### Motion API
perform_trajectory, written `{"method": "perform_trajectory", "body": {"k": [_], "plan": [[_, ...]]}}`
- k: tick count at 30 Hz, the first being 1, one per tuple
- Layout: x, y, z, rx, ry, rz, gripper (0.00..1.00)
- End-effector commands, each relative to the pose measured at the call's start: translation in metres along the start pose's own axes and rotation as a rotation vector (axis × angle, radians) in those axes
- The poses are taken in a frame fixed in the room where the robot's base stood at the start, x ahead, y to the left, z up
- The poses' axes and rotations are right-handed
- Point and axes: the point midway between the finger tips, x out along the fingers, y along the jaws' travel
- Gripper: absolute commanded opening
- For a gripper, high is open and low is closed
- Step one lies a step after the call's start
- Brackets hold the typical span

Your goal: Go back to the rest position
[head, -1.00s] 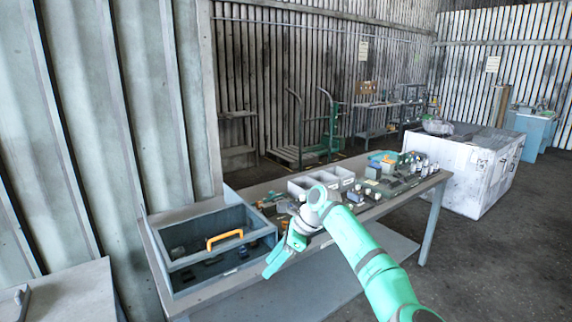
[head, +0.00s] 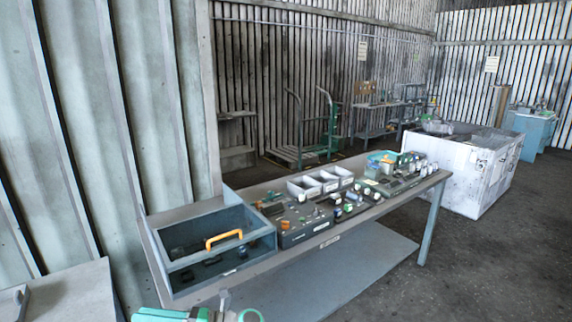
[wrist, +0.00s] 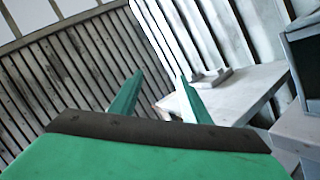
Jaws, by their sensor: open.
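In the wrist view my gripper (wrist: 155,98) is open. Its two green fingers stand apart with nothing between them. Beyond the fingers are the slatted wall and a pale table top. In the head view only parts of my green and white arm show at the bottom edge, left of centre, in front of the workbench (head: 330,238). The fingers cannot be made out there. The arm is clear of the bench top and of the parts on it.
A blue-grey bin (head: 180,280) with an orange handle (head: 224,238) stands at the bench's left end. Grey trays (head: 320,182) and several small parts lie along the bench. A pale table (head: 65,292) is at lower left. A white crate (head: 465,170) stands behind right.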

Motion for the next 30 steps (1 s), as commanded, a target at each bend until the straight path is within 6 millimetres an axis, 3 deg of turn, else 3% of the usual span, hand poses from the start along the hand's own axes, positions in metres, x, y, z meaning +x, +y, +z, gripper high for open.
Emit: {"method": "perform_trajectory", "body": {"k": [6,14,23,30], "plan": [[0.01,0.031,-0.014,0.179,-0.257,0.098,0.43],[-0.008,0.058,-0.03,0.405,-0.547,0.189,0.43],[-0.057,0.081,-0.063,0.67,-0.864,0.267,0.43],[-0.107,0.099,-0.104,0.878,-1.104,0.311,0.43]]}}
